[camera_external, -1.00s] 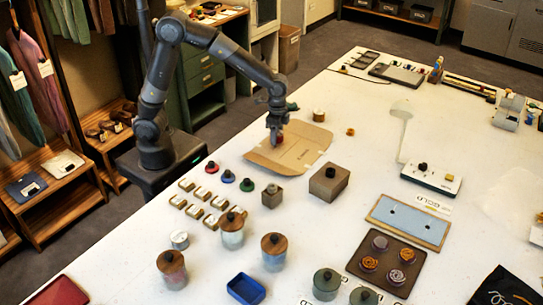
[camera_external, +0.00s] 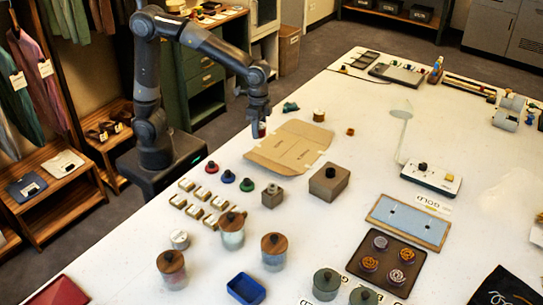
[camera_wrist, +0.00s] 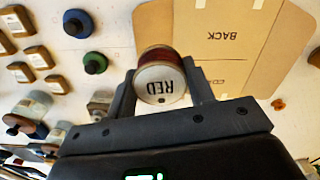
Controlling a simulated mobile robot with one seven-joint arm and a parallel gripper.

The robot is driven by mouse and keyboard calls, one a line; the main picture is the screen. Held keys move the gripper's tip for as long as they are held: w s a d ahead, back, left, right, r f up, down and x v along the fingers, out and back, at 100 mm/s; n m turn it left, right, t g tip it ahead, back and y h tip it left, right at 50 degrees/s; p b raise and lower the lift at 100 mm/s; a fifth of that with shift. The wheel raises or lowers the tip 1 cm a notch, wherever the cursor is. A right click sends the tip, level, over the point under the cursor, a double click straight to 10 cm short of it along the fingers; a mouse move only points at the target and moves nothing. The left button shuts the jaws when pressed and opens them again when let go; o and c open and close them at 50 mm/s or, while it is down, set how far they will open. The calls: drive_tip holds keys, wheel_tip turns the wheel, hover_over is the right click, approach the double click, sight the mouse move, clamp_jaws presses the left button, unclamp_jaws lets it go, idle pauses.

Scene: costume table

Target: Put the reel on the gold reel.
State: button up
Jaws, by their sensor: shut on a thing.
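My gripper (camera_external: 259,124) is shut on a red reel (camera_wrist: 160,78), whose pale round end reads "RED" in the wrist view. In the external view only a little of the red reel (camera_external: 262,131) shows between the fingers, just left of the cardboard. I cannot tell how high it is held. A gold-brown reel with a pale top (camera_external: 319,115) stands upright on the table beyond the cardboard, to the right of my gripper; it looks like the gold reel. The gold reel is not seen in the wrist view.
A flat cardboard sheet (camera_external: 290,148) lies right of my gripper. A teal item (camera_external: 290,106) and a small orange ring (camera_external: 350,132) lie nearby. Dark-handled stamps (camera_external: 228,177) and a brown box (camera_external: 329,182) stand nearer the camera. The white table (camera_external: 375,112) is clear right of the gold-brown reel.

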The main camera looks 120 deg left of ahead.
drive_tip(key=w+a+r, duration=0.2)
drive_tip(key=w+a, duration=0.3)
drive_tip(key=a, duration=0.7)
hover_over(319, 112)
drive_tip(key=shift+m, duration=0.4)
wheel_tip(319, 112, down, 5)
drive_tip(key=shift+a+f, duration=0.2)
drive_tip(key=shift+f, duration=1.95)
drive_tip(key=shift+f, duration=0.15)
drive_tip(key=o, duration=1)
